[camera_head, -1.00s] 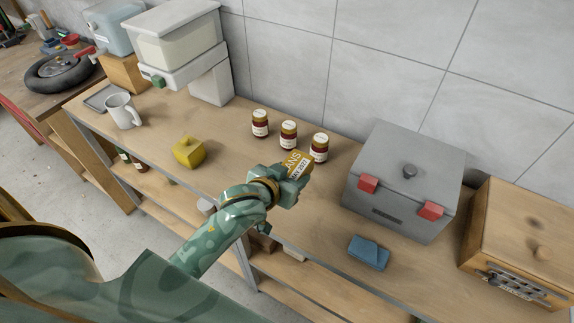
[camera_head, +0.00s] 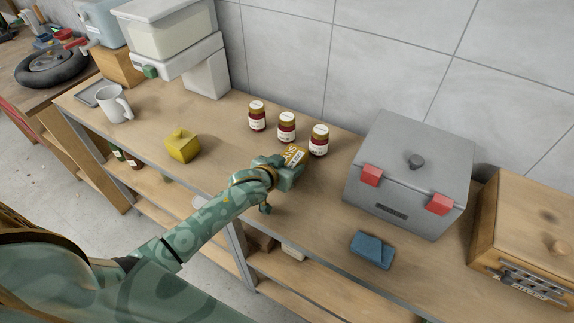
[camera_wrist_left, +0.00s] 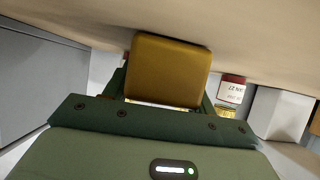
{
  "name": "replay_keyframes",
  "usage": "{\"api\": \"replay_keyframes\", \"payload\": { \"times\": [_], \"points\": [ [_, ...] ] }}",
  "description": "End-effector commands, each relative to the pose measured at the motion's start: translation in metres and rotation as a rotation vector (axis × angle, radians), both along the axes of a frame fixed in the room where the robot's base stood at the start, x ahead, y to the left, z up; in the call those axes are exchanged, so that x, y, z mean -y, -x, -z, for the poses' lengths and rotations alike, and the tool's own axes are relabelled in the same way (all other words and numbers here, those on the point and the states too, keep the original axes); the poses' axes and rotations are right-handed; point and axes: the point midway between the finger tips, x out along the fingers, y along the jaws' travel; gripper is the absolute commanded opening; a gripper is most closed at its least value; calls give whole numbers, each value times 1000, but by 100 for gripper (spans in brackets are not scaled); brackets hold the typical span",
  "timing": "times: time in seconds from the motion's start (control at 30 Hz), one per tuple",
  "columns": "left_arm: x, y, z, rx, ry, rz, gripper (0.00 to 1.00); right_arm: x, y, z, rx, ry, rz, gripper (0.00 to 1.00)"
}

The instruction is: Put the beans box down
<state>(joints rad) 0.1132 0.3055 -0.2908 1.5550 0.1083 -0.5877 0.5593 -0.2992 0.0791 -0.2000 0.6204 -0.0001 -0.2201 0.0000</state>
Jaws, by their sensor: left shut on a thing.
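The beans box (camera_head: 294,156), a small yellow box with a printed label, is in my left gripper (camera_head: 289,169) over the workbench in the head view. In the left wrist view the box (camera_wrist_left: 168,70) shows as a plain yellow-brown face between the fingers of my left gripper (camera_wrist_left: 165,103). The gripper is shut on it. The box is just in front of the row of jars and low over the bench top; I cannot tell whether it touches the wood. My right gripper is not in view.
Three jars (camera_head: 286,128) stand behind the box. A grey toolbox (camera_head: 412,170) with red latches and a blue block (camera_head: 372,250) are to the right, beside a wooden box (camera_head: 525,235). Bench between is clear.

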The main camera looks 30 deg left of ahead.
Motion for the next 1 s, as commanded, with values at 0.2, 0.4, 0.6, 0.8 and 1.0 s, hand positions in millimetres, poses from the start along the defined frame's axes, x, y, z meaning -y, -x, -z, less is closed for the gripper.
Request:
{"api": "replay_keyframes", "payload": {
  "times": [0.2, 0.4, 0.6, 0.8, 1.0],
  "points": [
    [0, 0, 3, 0, 0, 0, 65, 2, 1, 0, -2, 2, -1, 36],
    [0, 0, 2, 0, 0, 0, 78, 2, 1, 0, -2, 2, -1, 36],
    [0, 1, -2, 0, 0, 0, 78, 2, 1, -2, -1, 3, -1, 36],
    [-2, 34, -21, -1, 0, 0, 78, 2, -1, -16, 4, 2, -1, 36],
    [-6, 75, -44, -1, 1, 0, 78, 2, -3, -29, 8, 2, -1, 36]
  ]
}}
